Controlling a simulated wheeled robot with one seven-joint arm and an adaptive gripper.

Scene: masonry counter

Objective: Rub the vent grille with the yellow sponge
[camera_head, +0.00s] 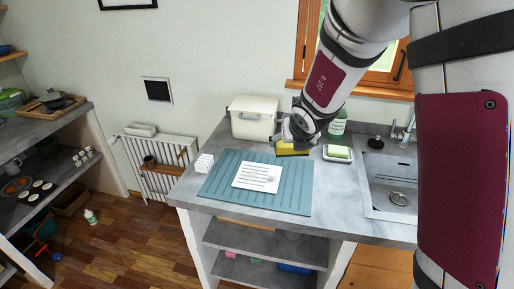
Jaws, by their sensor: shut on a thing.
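My gripper (296,137) is at the back of the grey counter, pointing down, shut on the yellow sponge (290,150). The sponge shows just below the fingers, with a dark layer along it; I cannot tell whether it touches the counter. The vent grille (250,181), a flat white square plate with thin slots, lies on a blue ribbed mat (222,181). It is nearer the front and to the left of my gripper, apart from the sponge.
A cream box (254,118) stands behind the mat. A white block (204,163) sits at the mat's left. Right of my gripper are a dish with a green-yellow sponge (338,152), a green bottle (338,124) and the sink (390,180). The mat around the grille is clear.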

